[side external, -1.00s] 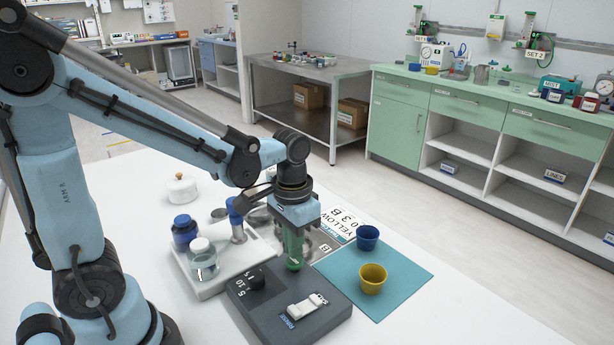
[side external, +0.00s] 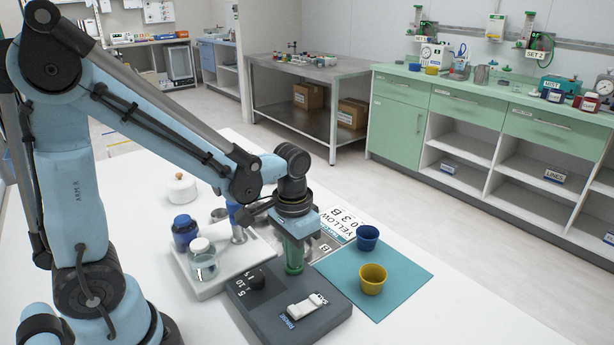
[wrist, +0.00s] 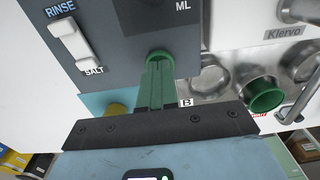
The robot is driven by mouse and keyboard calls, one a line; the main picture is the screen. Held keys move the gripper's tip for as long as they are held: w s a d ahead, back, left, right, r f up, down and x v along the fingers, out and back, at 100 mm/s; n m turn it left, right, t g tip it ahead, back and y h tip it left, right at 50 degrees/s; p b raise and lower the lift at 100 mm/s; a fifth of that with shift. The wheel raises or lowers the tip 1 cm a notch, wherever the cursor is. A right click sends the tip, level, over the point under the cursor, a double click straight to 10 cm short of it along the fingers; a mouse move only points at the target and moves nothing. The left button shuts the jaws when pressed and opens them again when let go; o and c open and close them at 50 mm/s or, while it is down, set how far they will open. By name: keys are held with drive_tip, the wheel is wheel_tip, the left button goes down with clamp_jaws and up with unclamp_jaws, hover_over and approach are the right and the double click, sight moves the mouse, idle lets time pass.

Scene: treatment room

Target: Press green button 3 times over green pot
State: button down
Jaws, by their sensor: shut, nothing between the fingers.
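My gripper (side external: 293,268) is shut and empty, pointing down at the back part of the dark grey control box (side external: 330,310). Its fingers look green. In the wrist view my gripper (wrist: 158,65) ends at a round green button (wrist: 158,54) on the box, and the tips appear to be on it; whether it is pushed in I cannot tell. The green pot (wrist: 264,96) sits in a metal holder at the right of the wrist view, apart from the fingers. In the side view my gripper seems to hide that pot.
A blue pot (side external: 367,237) and a yellow pot (side external: 373,279) stand on a teal mat (side external: 410,276) right of the box. A white tray (side external: 210,288) with a clear jar (side external: 202,262) and a blue jar (side external: 185,232) lies to the left. The box also has a white rocker switch (side external: 307,306).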

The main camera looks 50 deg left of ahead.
drive_tip(key=shift+r, duration=1.4)
drive_tip(key=shift+f, duration=0.15)
drive_tip(key=shift+f, duration=1.25)
drive_tip(key=shift+r, duration=1.4)
drive_tip(key=shift+r, duration=3)
drive_tip(key=shift+s, duration=0.1)
